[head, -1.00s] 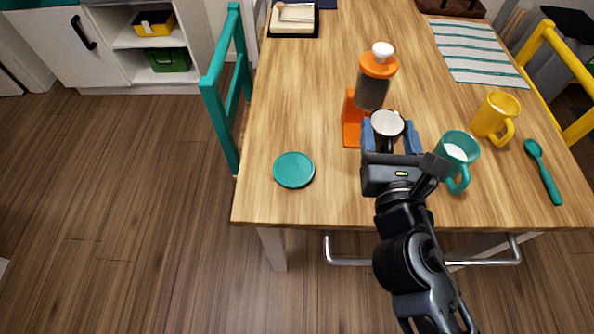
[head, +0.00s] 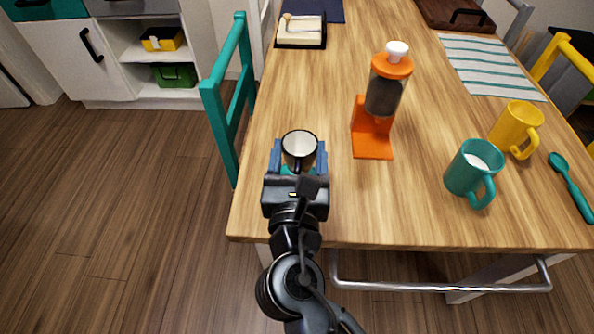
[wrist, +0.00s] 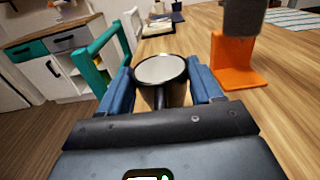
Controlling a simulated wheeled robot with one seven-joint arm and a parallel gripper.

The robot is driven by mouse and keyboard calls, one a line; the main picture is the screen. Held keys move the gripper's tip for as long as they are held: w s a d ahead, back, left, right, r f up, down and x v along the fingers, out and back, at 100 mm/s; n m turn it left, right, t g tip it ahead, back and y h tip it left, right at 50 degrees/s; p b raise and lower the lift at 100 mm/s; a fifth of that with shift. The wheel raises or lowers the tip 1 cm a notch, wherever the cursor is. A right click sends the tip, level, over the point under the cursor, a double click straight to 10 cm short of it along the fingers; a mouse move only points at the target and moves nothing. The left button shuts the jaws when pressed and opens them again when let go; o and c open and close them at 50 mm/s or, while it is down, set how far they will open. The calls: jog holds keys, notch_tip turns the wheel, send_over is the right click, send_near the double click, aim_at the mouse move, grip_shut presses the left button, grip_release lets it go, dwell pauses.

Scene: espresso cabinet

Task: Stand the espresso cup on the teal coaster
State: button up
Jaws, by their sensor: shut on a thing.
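The espresso cup (head: 299,139), dark outside and pale inside, is upright between the blue fingers of my gripper (head: 298,158), which is shut on it. In the wrist view the cup (wrist: 160,70) sits between both fingers, its handle toward the gripper body. The teal coaster (head: 286,169) is mostly hidden; only slivers of it show below the cup in the head view. The cup is over the coaster in that view, but I cannot tell whether it touches it. The coaster is hidden in the wrist view.
A teal mug (head: 470,168), a yellow mug (head: 516,126) and a teal spoon (head: 570,187) are farther right. A teal chair (head: 229,110) stands at the table's left edge.

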aim_at(297, 170)
jog(key=shift+a+f, duration=0.2)
jog(key=shift+f+b, duration=0.6)
jog(key=shift+f, duration=1.25)
jog(key=shift+f, duration=0.25)
jog(key=o, duration=1.1)
jog(key=shift+r, duration=0.1)
jog(key=shift+r, duration=0.2)
jog(key=s, duration=1.2)
jog(key=shift+a, duration=0.15)
